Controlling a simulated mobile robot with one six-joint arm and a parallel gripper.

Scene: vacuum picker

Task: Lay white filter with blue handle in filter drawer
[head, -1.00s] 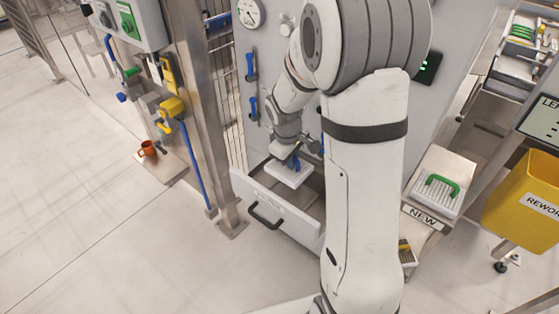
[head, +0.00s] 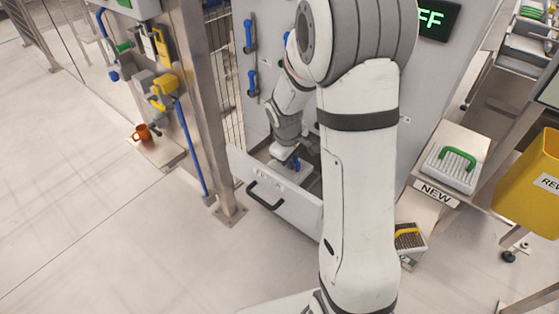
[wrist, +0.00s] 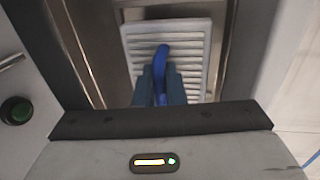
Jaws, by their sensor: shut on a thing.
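The white filter with the blue handle shows in the wrist view (wrist: 192,38) as a ribbed white panel. My gripper (wrist: 161,88) is shut on its blue handle (wrist: 162,56). In the head view the filter (head: 303,168) is low inside the open filter drawer (head: 275,198), below my gripper (head: 291,155). The drawer is pulled out of the grey machine. My arm hides the right part of the drawer. I cannot tell whether the filter touches the drawer floor.
A white filter with a green handle (head: 456,166) lies on the NEW shelf at right. A yellow-handled filter (head: 409,238) is below it. The yellow rework bin (head: 525,180) stands far right. A steel post (head: 214,120) stands left of the drawer. The left floor is clear.

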